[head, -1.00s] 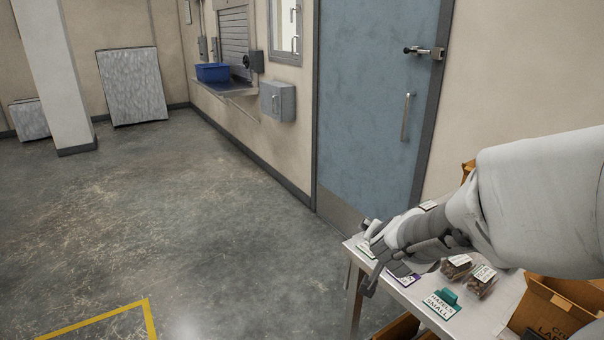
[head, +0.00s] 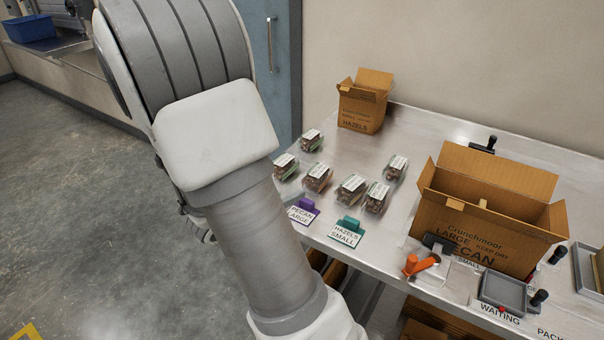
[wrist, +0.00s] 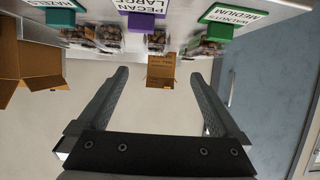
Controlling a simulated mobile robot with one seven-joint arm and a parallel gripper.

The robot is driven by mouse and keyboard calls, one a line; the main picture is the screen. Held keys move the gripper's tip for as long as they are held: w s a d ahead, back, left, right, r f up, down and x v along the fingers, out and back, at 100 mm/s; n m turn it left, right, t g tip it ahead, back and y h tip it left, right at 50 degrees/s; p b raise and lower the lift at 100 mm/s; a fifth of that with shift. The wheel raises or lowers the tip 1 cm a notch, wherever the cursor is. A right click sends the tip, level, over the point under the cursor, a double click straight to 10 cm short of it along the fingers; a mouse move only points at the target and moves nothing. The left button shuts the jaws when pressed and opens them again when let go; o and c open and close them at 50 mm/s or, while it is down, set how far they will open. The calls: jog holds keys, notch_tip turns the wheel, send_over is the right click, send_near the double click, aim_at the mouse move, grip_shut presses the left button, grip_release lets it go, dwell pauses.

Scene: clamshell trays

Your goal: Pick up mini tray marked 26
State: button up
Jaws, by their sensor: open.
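Several small clear clamshell trays of nuts with white labels stand on the metal table in the head view, among them a tray at the front right (head: 376,198), one in the middle (head: 318,178) and one at the back (head: 311,140). The numbers on their labels are too small to read, so I cannot tell which is 26. In the wrist view, which is upside down, trays (wrist: 157,41) show near the top edge. My gripper (wrist: 157,82) is open and empty, with its fingers apart from the trays. In the head view my arm hides it.
A purple PECAN LARGE sign (head: 304,211) and a green HAZELS SMALL sign (head: 346,231) stand at the table's front edge. An open HAZELS box (head: 362,108) is behind the trays. A large PECAN box (head: 470,228) and a grey scale (head: 502,290) are on the right.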

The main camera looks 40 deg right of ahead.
jog(key=b, duration=0.3)
send_near(318, 170)
jog(key=d+f, duration=0.1)
jog(key=w+d+f, duration=0.1)
jog(key=d+f, duration=0.1)
jog(key=shift+w+d+f, duration=0.2)
jog(key=shift+w+d, duration=0.05)
jog(key=shift+w, duration=0.05)
jog(key=shift+w+d+f+b, duration=0.15)
jog(key=shift+w+d+b, duration=0.1)
jog(key=shift+d, duration=0.65)
jog(key=shift+w+d+f+b, duration=0.1)
jog(key=shift+w+d+b, duration=0.1)
jog(key=shift+d, duration=0.7)
jog(key=shift+w+d+f+b, duration=0.15)
jog(key=shift+d+b, duration=0.1)
jog(key=shift+d, duration=0.65)
jog(key=shift+c, duration=0.3)
jog(key=c, duration=1.3)
jog(key=shift+r, duration=0.15)
